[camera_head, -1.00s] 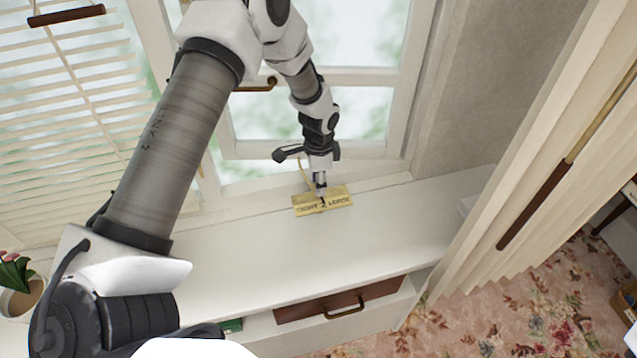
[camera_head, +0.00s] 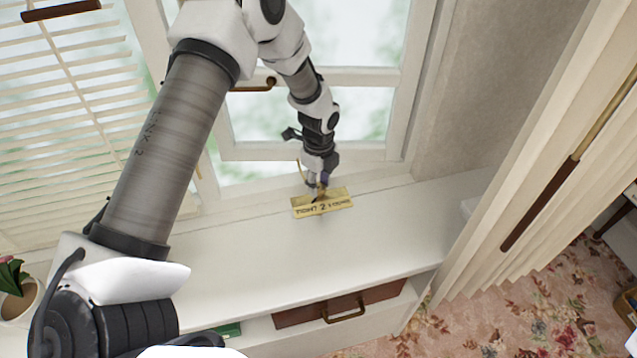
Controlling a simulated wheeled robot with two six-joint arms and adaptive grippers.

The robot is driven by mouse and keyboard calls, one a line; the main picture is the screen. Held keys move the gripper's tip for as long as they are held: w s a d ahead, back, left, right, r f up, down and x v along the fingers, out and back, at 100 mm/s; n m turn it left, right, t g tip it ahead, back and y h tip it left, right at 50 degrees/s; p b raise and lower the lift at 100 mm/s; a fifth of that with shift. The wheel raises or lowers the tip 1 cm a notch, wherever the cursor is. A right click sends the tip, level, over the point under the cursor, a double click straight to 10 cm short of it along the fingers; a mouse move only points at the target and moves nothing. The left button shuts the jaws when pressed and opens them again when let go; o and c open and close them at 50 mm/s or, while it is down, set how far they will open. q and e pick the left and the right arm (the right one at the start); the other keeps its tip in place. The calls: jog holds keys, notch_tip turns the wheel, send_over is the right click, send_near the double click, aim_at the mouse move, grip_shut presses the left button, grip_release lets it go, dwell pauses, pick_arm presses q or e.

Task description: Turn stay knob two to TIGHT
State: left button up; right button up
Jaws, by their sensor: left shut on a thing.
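The brass plate (camera_head: 334,207) for stay knob two lies on the white sill below the window. It is lettered TIGHT on its left, a 2 in the middle and what reads as LOOSE on its right. My left gripper (camera_head: 318,186) is shut on the knob at the back edge of the plate, its fingers pointing down. The knob is mostly hidden by the fingers, so where it points cannot be told. A thin brass stay (camera_head: 301,174) rises beside the gripper on its left. My right gripper is not in view.
Blinds (camera_head: 70,130) hang at left, a pleated curtain (camera_head: 540,130) at right. A flower pot (camera_head: 20,300) is at lower left. The sill's middle (camera_head: 250,250) is clear.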

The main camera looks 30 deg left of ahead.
aim_at(319, 187)
pick_arm(q)
jog(key=shift+s+f+m, duration=0.15)
jog(key=shift+m, duration=0.35)
jog(key=o, duration=1.1)
jog(key=shift+o, duration=0.2)
notch_tip(319, 187, up, 12)
